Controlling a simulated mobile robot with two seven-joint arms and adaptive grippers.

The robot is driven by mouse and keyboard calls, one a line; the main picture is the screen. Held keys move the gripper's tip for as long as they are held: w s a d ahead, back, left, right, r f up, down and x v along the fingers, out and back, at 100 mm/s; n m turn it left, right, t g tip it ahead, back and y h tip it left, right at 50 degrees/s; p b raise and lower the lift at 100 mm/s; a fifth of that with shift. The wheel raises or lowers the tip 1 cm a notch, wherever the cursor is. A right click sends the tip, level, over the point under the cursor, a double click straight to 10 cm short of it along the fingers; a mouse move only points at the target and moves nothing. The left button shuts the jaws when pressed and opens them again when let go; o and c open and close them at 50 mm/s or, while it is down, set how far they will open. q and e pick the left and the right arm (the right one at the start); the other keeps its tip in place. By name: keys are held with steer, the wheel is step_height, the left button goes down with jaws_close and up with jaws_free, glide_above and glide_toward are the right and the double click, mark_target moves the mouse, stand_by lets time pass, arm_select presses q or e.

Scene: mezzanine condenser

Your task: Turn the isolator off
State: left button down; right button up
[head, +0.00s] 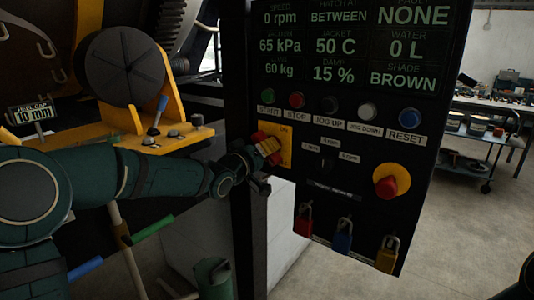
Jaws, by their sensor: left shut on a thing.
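The isolator is a red rotary handle (260,137) on a yellow plate (287,143) at the left side of the black control panel (330,215). The plate has a small "ON" mark near its top. My left gripper (268,152) reaches in from the left and is shut on the red handle. Its fingers cover part of the handle, so its exact angle is hard to tell. My right gripper is not in view; only a dark piece shows at the lower right edge.
A row of buttons (296,100) sits above the isolator, below a green-text display (340,45). A red emergency stop knob (386,187) is at right. Padlocks (342,236) hang along the bottom. A yellow machine bracket (170,135) stands left, near my arm.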

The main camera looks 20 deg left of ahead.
arm_select(q)
steer(key=shift+r, duration=0.15)
stand_by(0.3)
steer(key=c, duration=0.8)
jaws_free()
steer(key=shift+w, duration=0.1)
steer(key=v, duration=1.2)
